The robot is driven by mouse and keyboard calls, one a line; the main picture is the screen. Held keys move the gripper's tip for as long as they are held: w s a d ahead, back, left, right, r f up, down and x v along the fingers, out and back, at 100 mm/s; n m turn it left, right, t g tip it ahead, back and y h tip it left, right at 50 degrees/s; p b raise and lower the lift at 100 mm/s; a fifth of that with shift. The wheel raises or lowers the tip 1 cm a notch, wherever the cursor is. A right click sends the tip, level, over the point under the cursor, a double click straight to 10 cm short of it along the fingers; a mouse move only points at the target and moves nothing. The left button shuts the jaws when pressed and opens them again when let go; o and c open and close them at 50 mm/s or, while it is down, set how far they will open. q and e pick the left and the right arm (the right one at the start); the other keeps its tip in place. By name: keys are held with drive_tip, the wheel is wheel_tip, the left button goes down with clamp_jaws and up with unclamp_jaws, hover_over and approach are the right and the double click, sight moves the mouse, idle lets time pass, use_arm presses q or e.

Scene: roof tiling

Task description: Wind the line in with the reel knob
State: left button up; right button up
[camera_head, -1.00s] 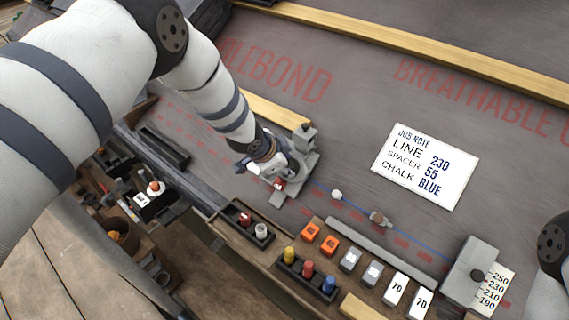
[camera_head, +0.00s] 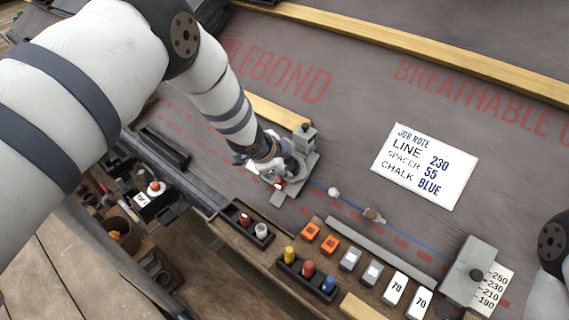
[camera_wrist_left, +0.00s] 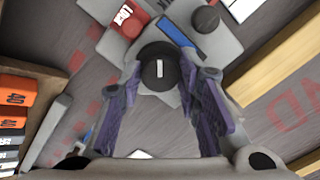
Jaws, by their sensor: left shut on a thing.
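The reel (camera_head: 304,165) is a grey housing on the dark roof sheet, with a small dark post on top. In the left wrist view its round black knob (camera_wrist_left: 158,68) with a white mark lies between my left fingers. My left gripper (camera_head: 278,165) is shut on this knob; its purple-padded fingers (camera_wrist_left: 160,95) flank it. The blue line (camera_head: 350,205) runs from the reel to a grey block (camera_head: 470,272) at the lower right. A white bead (camera_head: 333,192) and a brownish piece (camera_head: 374,216) sit along it. My right gripper is out of view.
A job note (camera_head: 425,166) lies right of the reel. Below the line are a grey bar (camera_head: 375,243), orange, grey and white blocks, and a tray (camera_head: 285,268) of coloured bottles. A wooden batten (camera_head: 276,108) lies behind the reel.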

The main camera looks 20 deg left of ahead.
use_arm(q)
drive_tip(key=o, duration=1.1)
drive_tip(key=shift+o, duration=0.2)
drive_tip(key=v, duration=1.2)
